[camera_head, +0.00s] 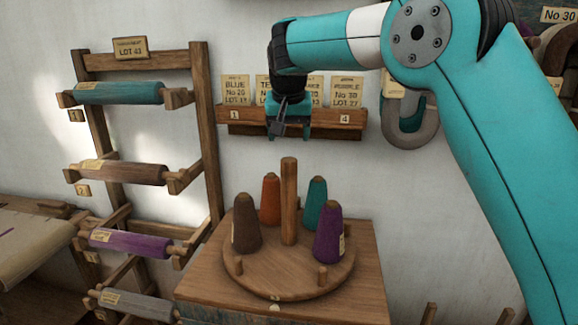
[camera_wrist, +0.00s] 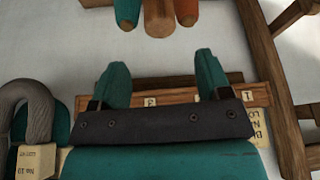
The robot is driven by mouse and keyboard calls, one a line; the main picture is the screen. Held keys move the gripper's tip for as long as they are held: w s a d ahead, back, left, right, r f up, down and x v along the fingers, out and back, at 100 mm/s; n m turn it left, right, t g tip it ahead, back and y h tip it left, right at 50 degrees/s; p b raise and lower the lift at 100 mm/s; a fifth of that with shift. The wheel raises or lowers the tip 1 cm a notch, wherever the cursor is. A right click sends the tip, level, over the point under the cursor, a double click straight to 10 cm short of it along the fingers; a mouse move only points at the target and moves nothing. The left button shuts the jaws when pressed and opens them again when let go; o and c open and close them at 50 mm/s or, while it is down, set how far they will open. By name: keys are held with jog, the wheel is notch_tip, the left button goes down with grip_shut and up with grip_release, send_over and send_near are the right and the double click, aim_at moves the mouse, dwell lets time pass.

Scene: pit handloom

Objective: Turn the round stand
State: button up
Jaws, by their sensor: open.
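The round stand (camera_head: 290,278) is a wooden turntable disc on a wooden box (camera_head: 200,289). A tall post (camera_head: 288,200) rises from its middle. Around the post stand a brown cone (camera_head: 246,225), an orange cone (camera_head: 270,200), a teal cone (camera_head: 317,197) and a purple cone (camera_head: 328,235). Short pegs (camera_head: 322,273) stick up near the front rim. My gripper (camera_head: 288,131) is open and empty, above and behind the post, apart from the stand. In the wrist view its two teal fingers (camera_wrist: 158,70) are spread; the post (camera_wrist: 158,16) shows beyond them at the top edge.
A wall rack (camera_head: 240,128) with label cards is right behind my gripper. A wooden ladder rack (camera_head: 206,130) with several wound rollers stands at left. A grey yarn hank (camera_head: 411,135) hangs at right. The air above the stand is clear.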

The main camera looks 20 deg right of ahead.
aim_at(289, 160)
jog(key=p+x, duration=0.2)
jog(key=x, duration=0.9)
jog(key=shift+w+d+f, duration=0.15)
jog(key=shift+w+f, duration=0.05)
jog(key=shift+f, duration=0.15)
jog(key=c, duration=1.3)
